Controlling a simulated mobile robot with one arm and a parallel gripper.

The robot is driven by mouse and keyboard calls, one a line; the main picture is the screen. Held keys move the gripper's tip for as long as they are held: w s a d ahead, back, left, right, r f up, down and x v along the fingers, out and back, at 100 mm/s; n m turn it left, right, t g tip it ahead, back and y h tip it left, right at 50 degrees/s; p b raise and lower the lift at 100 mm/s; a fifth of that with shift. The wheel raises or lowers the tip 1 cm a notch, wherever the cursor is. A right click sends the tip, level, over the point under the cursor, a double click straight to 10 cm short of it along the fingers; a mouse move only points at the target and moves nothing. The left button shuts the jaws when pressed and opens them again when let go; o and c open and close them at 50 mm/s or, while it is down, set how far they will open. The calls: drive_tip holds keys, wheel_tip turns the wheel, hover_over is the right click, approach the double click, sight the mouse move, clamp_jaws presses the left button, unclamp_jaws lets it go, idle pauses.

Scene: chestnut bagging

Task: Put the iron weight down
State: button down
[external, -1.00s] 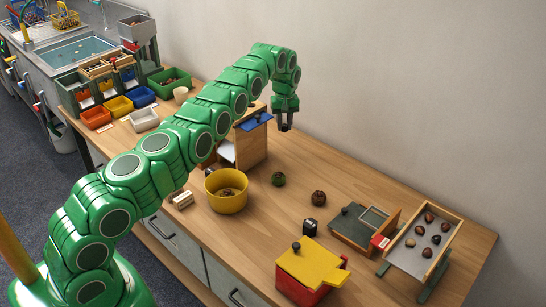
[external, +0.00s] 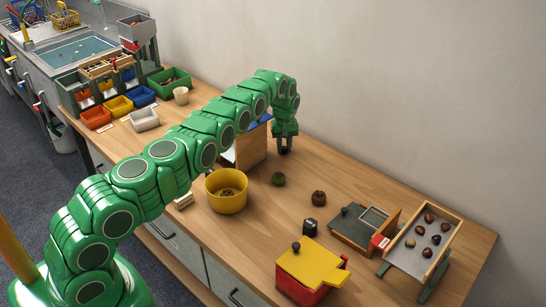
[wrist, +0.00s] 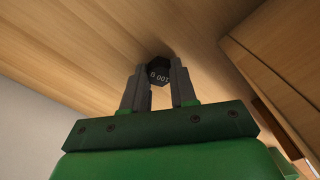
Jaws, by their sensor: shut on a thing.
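In the external view my gripper (external: 285,147) points down low over the wooden table (external: 340,172), right of the wooden box (external: 252,150).
The wooden box's side (wrist: 270,75) is close on the right in the wrist view. A small black block (external: 310,227) stands farther right. Table around my gripper's right is clear.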

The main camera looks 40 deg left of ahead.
sight(284, 148)
drive_tip(key=shift+f, duration=0.15)
drive_tip(key=c, duration=0.9)
unclamp_jaws()
wheel_tip(284, 148, up, 12)
